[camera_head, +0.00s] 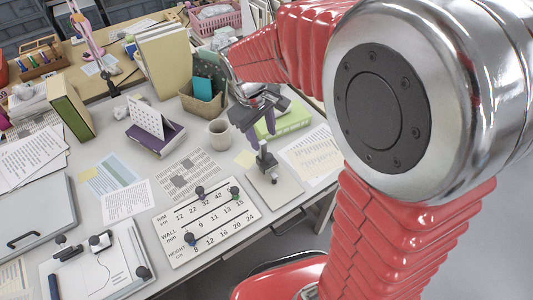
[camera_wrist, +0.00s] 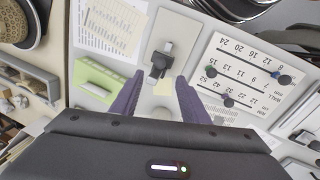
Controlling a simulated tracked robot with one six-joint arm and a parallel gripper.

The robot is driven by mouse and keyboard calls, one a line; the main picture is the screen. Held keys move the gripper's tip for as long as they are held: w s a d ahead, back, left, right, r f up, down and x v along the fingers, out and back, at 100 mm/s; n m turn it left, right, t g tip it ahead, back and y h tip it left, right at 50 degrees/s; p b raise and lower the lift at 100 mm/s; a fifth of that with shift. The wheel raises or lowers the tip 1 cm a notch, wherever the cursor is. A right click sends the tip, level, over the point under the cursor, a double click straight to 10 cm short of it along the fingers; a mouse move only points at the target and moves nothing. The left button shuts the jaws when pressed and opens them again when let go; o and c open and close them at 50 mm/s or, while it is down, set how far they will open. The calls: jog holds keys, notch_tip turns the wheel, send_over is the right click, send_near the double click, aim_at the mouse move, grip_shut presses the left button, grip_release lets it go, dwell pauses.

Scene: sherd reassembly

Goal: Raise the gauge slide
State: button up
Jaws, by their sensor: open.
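A small gauge stands on a pale plate (camera_head: 284,190) near the table's front edge, right of the printed scale board. It has a short upright post and a dark block, seemingly the gauge slide (camera_head: 266,161), low on it. In the wrist view the dark slide (camera_wrist: 160,65) lies ahead of my fingers, close to the middle of the picture. My gripper (camera_head: 256,124) has purple fingers and is just above and behind the gauge. In the wrist view my gripper (camera_wrist: 157,98) is open, with nothing between its fingers. The slide's height above the plate is hard to judge.
The scale board (camera_head: 210,226) with dark knobs lies left of the gauge. A mug (camera_head: 220,134), a green box (camera_head: 284,120) and a purple book with a calendar (camera_head: 155,138) stand behind. A printed sheet (camera_head: 312,155) lies to the right.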

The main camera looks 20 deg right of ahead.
aim_at(268, 155)
jog(key=f, duration=0.3)
jog(key=d+f, duration=0.1)
jog(key=f, duration=0.3)
jog(key=w+f, duration=0.1)
jog(key=f, duration=0.2)
jog(key=shift+d+f, duration=0.25)
jog(key=shift+d, duration=0.15)
grip_shut()
